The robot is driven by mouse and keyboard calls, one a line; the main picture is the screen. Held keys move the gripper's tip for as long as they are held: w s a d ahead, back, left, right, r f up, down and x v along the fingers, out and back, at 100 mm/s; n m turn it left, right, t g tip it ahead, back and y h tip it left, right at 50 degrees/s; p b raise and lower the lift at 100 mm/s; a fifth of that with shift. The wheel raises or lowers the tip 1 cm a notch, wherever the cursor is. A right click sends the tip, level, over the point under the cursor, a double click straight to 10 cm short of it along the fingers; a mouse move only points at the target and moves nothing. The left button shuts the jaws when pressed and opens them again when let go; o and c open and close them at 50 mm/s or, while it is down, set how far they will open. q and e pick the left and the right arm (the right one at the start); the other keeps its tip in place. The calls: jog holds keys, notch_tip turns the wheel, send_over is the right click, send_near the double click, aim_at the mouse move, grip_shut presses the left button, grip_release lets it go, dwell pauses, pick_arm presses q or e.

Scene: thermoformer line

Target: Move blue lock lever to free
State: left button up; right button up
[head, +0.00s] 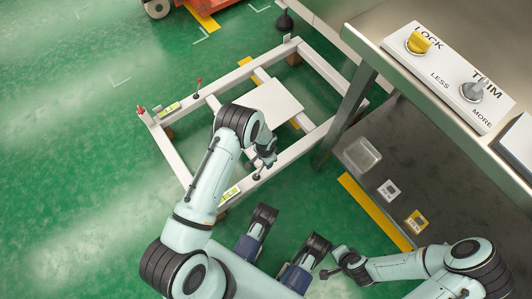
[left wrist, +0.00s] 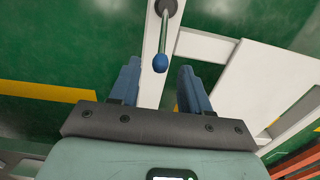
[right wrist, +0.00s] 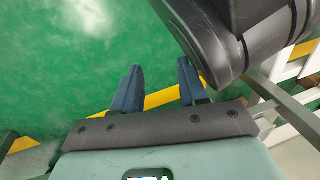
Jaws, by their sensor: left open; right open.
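The blue lock lever has a round blue knob (left wrist: 160,63) on a thin metal rod. In the left wrist view the rod runs from a dark pivot on the white frame's rail. My left gripper (left wrist: 160,76) is open, and the knob shows between its fingertips with a gap on both sides. I cannot tell how deep the knob sits between them. In the head view my left gripper (head: 268,160) is over the frame's near rail and largely hides the lever. My right gripper (right wrist: 161,82) is open and empty over the green floor.
The white frame (head: 172,158) stands on the floor, with a red-tipped lever (head: 199,83) on its far rail and a white plate (head: 272,104) inside. At right, a steel bench carries a panel (head: 447,75) with yellow and grey knobs. Open floor lies left.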

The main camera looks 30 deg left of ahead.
aim_at(261, 170)
pick_arm(q)
jog(key=shift+f+b, duration=0.3)
jog(key=shift+f, duration=1.1)
pick_arm(e)
jog(key=shift+s+d+f+g, duration=0.15)
jog(key=shift+s+f+g, duration=0.25)
jog(key=shift+s+f, duration=0.45)
jog(key=shift+s+r, duration=0.1)
pick_arm(q)
grip_shut()
pick_arm(e)
jog(key=shift+r, duration=0.1)
